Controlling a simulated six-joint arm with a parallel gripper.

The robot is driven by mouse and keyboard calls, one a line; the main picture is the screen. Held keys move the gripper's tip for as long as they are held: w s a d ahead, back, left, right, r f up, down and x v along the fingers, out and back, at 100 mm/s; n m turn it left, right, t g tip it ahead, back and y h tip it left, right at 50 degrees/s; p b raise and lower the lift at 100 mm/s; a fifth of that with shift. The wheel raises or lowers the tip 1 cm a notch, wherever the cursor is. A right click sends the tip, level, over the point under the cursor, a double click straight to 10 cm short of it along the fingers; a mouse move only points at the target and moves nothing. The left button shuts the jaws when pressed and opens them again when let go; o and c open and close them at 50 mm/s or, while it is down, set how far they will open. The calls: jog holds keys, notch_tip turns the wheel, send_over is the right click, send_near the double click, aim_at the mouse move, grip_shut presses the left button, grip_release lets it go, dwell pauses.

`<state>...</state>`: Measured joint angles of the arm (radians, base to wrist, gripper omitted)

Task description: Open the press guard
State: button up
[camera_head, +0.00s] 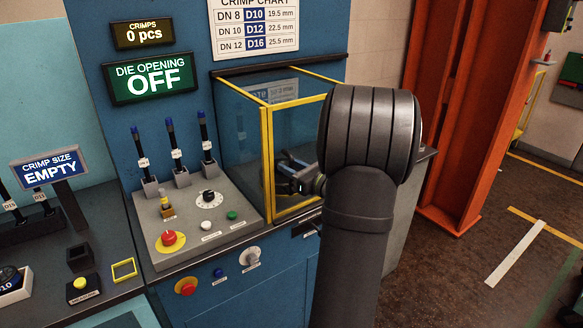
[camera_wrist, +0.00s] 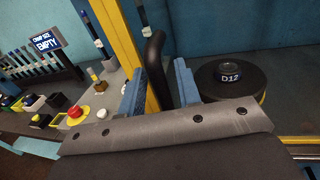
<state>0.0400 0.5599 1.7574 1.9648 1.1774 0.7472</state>
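The press guard is a clear box with a yellow frame (camera_head: 266,150) at the right of the blue press, and it looks closed. Its yellow upright (camera_wrist: 118,40) also shows in the wrist view. A black curved bar handle (camera_wrist: 155,62) stands beside that upright. My gripper (camera_head: 288,172) is at the front of the guard, partly hidden by my arm. In the wrist view, its two blue fingers (camera_wrist: 160,90) stand apart on either side of the handle, with gaps visible. The handle cannot be made out in the head view.
A black round die marked D12 (camera_wrist: 230,80) sits right of the fingers. Left of the guard is a grey control panel (camera_head: 220,225) with levers and a red button (camera_head: 169,238). An orange column (camera_head: 455,130) stands at the right.

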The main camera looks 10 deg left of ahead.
grip_shut()
jog(key=shift+w+d, duration=0.1)
jog(key=w+d, duration=1.8)
jog(key=shift+o, duration=0.6)
grip_release()
jog(key=shift+d, duration=0.1)
